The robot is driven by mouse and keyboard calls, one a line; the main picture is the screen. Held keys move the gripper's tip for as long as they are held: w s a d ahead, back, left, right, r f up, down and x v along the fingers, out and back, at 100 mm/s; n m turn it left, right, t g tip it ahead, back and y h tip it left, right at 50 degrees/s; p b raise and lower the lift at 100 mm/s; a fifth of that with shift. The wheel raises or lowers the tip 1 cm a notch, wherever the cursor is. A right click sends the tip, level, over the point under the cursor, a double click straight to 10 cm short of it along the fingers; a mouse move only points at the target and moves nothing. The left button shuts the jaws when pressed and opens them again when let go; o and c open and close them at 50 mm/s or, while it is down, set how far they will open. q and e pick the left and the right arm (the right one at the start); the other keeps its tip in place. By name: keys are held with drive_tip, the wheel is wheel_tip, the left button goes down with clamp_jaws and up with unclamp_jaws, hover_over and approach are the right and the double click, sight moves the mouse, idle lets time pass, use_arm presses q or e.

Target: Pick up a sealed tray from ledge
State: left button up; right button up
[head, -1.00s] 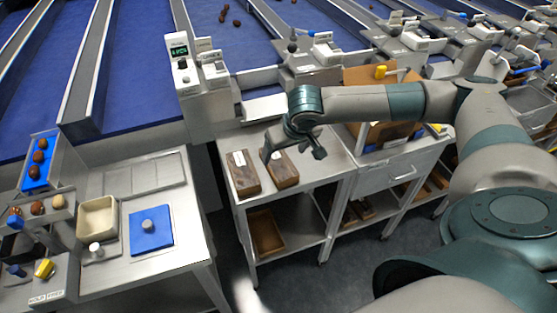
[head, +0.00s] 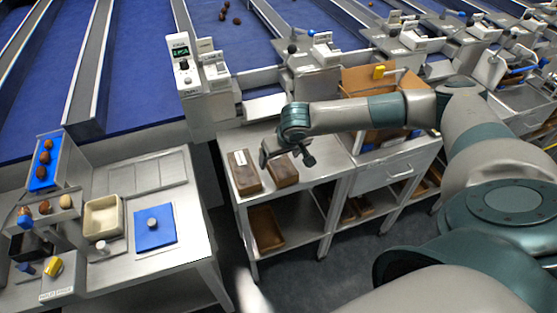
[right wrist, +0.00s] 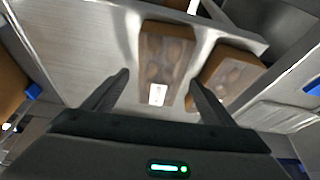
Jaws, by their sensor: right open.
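Two sealed trays, brown with clear tops and white labels, lie side by side on the metal ledge (head: 222,140). The left tray (head: 243,175) is fully clear of the gripper in the head view. The right tray (head: 284,174) is partly hidden by my right gripper (head: 287,160). In the right wrist view the gripper (right wrist: 159,78) is open and empty, with one tray (right wrist: 166,50) framed between its fingers. The other tray (right wrist: 232,70) lies just outside the right-hand finger there. I cannot tell contact or exact height. My left gripper is not in view.
A display post (head: 187,70) stands behind the ledge, and a wooden box (head: 365,80) to its right. A brown tray (head: 266,230) sits on the shelf below. At left, a separate bench holds a beige bowl (head: 87,218) and a blue pad (head: 140,238).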

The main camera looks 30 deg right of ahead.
drive_tip(key=shift+p+x, duration=0.35)
drive_tip(key=shift+x, duration=0.9)
drive_tip(key=shift+w, duration=0.1)
drive_tip(key=c, duration=1.2)
